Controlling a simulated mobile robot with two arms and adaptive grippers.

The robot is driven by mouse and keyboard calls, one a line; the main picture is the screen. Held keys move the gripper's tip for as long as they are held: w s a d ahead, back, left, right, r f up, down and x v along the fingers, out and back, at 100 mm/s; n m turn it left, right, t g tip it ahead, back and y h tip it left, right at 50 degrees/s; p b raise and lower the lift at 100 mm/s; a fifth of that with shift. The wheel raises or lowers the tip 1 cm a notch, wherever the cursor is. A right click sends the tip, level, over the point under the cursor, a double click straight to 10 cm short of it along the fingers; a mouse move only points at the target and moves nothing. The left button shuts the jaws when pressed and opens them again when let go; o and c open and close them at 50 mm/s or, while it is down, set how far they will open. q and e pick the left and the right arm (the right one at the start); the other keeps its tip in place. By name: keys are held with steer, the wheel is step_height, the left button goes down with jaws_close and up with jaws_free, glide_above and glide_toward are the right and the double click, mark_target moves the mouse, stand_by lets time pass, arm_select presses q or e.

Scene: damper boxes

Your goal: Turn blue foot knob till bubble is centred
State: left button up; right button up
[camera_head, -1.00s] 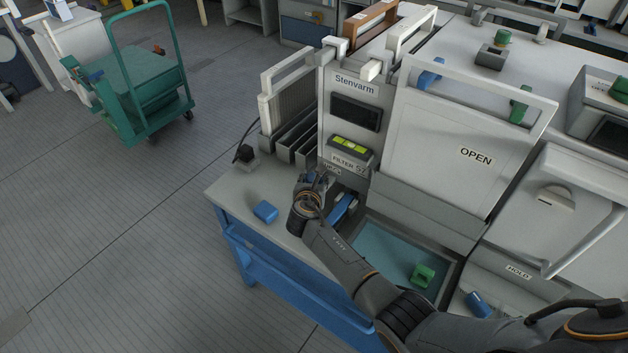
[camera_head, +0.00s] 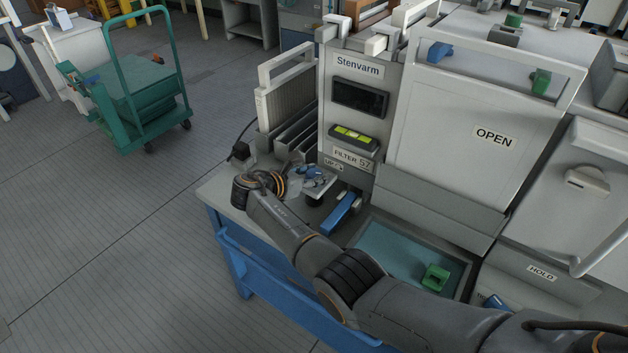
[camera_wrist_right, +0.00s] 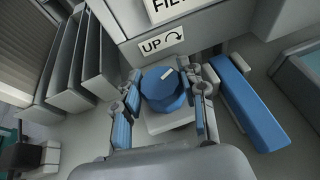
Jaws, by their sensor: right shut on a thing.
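The blue foot knob (camera_wrist_right: 163,92) is a round blue cylinder with a pale mark on top, in the middle of the right wrist view. It sits at the foot of the grey Stenvarm unit, below the UP label with a curved arrow (camera_wrist_right: 162,43). My right gripper (camera_wrist_right: 163,100) is shut on the knob, one finger on each side. In the head view my right gripper (camera_head: 314,178) is at the unit's foot and mostly hides the knob. The yellow-green bubble level (camera_head: 352,137) is on the unit's front; its bubble is too small to place surely. My left gripper is not in view.
A blue bar (camera_wrist_right: 250,102) lies just right of the knob. Grey upright plates (camera_wrist_right: 75,65) stand to its left. A teal-floored tray (camera_head: 398,253) holding a green block (camera_head: 435,277) is to the right. A green trolley (camera_head: 130,90) stands on open floor.

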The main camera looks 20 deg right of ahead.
mark_target(315, 173)
stand_by(0.3)
steer(key=o, duration=1.2)
steer(key=shift+c, duration=0.2)
step_height(315, 173, up, 10)
steer(key=shift+d, duration=0.1)
